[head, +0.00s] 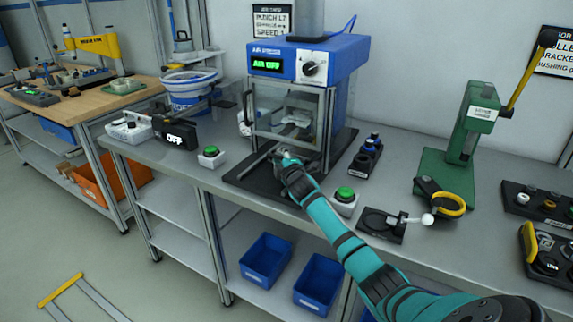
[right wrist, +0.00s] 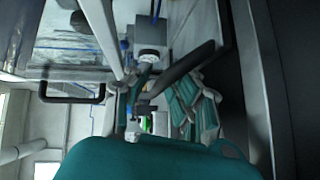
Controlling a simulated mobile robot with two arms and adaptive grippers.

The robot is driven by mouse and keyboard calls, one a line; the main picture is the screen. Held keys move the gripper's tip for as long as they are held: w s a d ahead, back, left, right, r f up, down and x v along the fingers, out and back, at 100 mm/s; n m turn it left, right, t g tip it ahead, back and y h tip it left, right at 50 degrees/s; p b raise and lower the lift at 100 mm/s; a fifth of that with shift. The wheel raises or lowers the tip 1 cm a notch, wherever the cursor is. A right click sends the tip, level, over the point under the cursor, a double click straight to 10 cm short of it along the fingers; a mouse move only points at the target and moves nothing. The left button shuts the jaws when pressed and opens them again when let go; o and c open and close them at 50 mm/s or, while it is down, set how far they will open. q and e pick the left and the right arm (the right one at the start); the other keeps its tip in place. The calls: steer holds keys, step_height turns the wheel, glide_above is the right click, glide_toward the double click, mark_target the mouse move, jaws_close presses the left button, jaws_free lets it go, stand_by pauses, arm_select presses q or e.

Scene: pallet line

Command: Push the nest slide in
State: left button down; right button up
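The blue air press (head: 308,62) stands on the grey bench, with a display reading "AIR OFF". Below its head is a clear-walled guard (head: 272,112), with a pale fixture, perhaps the nest, blurred inside. The slide's dark base plate (head: 243,172) extends out in front. My right arm reaches in from the lower right, and its gripper (head: 284,156) is low at the front of the press, over the plate. The arm and gripper hide part of the slide there. Whether the fingers are shut or touching the slide cannot be told. My left gripper is out of view.
Green-topped buttons stand left (head: 211,152) and right (head: 345,194) of the press plate. A green hand press (head: 470,135) stands at right. Blue bins (head: 267,262) sit on the lower shelf. A dark guard handle (right wrist: 70,95) shows near my gripper in the right wrist view.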

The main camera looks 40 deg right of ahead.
steer(key=v, duration=1.1)
steer(key=shift+s+r, duration=0.2)
steer(key=shift+s, duration=0.1)
steer(key=shift+a+f, duration=0.1)
